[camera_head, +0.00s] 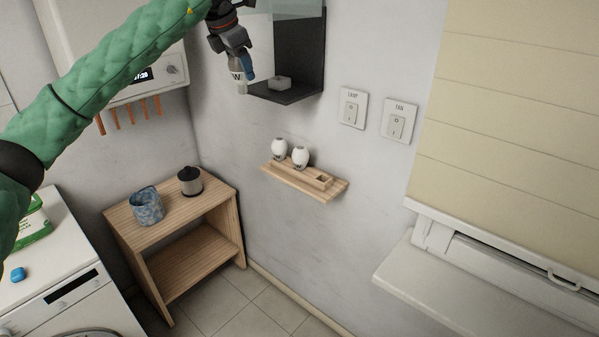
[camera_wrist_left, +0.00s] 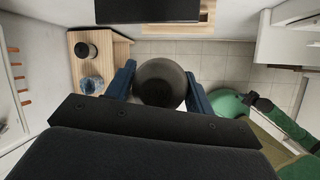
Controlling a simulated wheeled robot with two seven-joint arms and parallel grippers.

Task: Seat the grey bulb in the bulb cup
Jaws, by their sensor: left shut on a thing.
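My left gripper (camera_head: 243,72) is shut on the grey bulb (camera_head: 237,77), high up and just left of a black wall bracket (camera_head: 299,50). In the left wrist view the round dark end of the bulb (camera_wrist_left: 162,82) sits between the two blue fingers of the gripper (camera_wrist_left: 161,88). A small whitish fitting (camera_head: 279,82), which looks like the bulb cup, stands on the bracket's bottom plate. The bulb is apart from it, to its left; its opening cannot be made out.
A wooden wall rack (camera_head: 308,184) below holds two white bulbs (camera_head: 279,148) (camera_head: 300,157) and has an empty slot. Wall switches (camera_head: 352,108) (camera_head: 399,120) are right of the bracket. A wooden stand (camera_head: 168,212) bears a blue patterned pot (camera_head: 147,206) and a dark-lidded canister (camera_head: 190,181).

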